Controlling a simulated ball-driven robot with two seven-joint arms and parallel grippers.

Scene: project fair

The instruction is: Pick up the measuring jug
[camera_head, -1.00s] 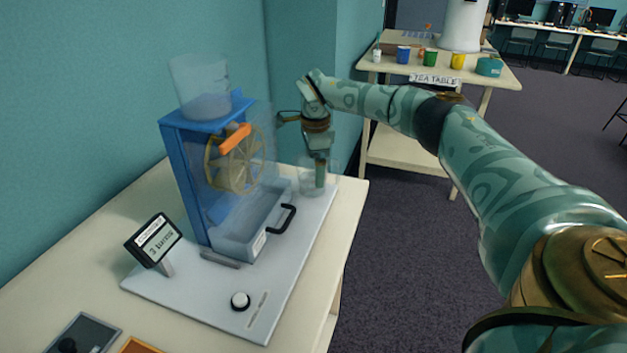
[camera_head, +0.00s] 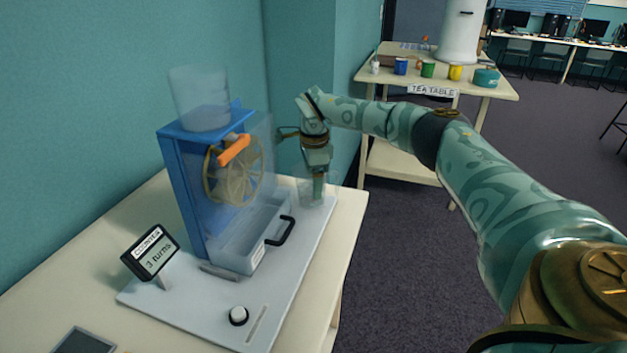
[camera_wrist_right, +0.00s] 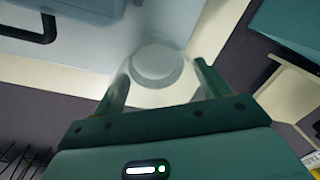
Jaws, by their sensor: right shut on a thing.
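The measuring jug (camera_head: 306,190) is a clear, see-through cup at the far right corner of the white base board. My right gripper (camera_head: 319,186) points down at it and is shut on it. In the right wrist view, the fingers of my right gripper (camera_wrist_right: 161,82) stand on either side of the clear jug (camera_wrist_right: 157,62), whose round bottom shows between them. The jug looks upright, and I cannot tell whether it touches the board. My left gripper is not in view.
A blue water-wheel stand (camera_head: 184,190) with a clear tank (camera_head: 199,98) on top is left of the jug. A counter (camera_head: 151,252) reads "3 turns". The tea table (camera_head: 400,165) with cups stands behind; floor is open to the right.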

